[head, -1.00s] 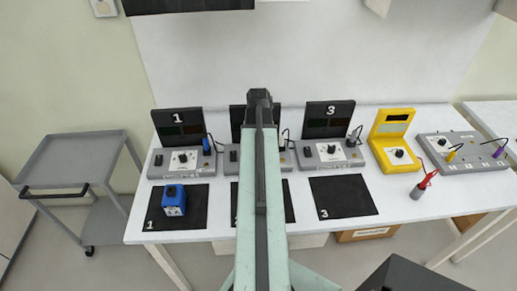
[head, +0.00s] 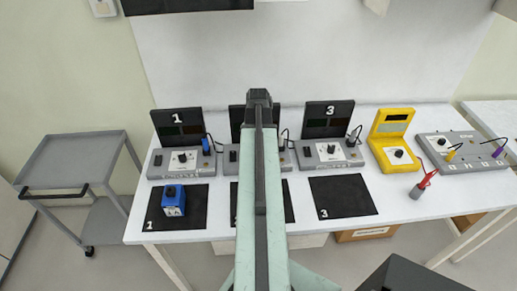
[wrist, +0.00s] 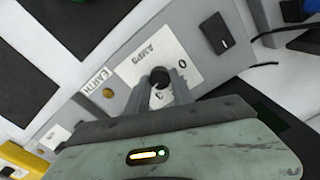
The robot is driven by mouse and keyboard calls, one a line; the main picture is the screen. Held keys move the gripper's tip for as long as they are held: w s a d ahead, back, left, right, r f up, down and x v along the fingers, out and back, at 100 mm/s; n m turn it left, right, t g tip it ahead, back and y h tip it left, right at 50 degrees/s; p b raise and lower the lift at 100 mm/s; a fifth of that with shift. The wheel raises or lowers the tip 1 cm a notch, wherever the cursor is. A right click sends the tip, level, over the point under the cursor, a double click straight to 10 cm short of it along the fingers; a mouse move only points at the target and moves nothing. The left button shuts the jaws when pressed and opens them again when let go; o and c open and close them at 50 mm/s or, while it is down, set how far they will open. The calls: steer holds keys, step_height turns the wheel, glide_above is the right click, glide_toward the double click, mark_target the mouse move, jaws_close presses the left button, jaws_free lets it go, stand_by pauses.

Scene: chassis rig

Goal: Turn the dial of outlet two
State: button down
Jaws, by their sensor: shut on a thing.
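Outlet two's grey box (head: 232,158) is mostly hidden behind my arm in the head view, and its dial is out of sight there. In the wrist view the same grey box (wrist: 188,27) shows at an angle, with a white plate (wrist: 190,62) marked AMPS. The small dark round dial (wrist: 159,75) is on that plate. My gripper (wrist: 161,84) is at the dial, its two fingers on either side of the knob and shut on it. The fingers cover part of the scale, so the dial's setting cannot be read.
A black switch (wrist: 215,33) and a brass terminal labelled EARTH (wrist: 109,93) flank the dial. Outlets one (head: 158,171) and three (head: 313,163) stand either side. A blue device (head: 173,201) sits on mat 1 (head: 193,219); mat 3 (head: 343,197) is empty.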

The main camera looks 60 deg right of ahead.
steer(key=shift+a, duration=0.2)
steer(key=c, duration=1.1)
jaws_free()
steer(key=shift+w, duration=0.1)
steer(key=shift+d, duration=0.1)
steer(key=shift+r+p, duration=0.5)
steer(key=shift+p, duration=0.05)
step_height(320, 180, up, 7)
steer(key=p, duration=0.7)
steer(key=shift+f, duration=0.1)
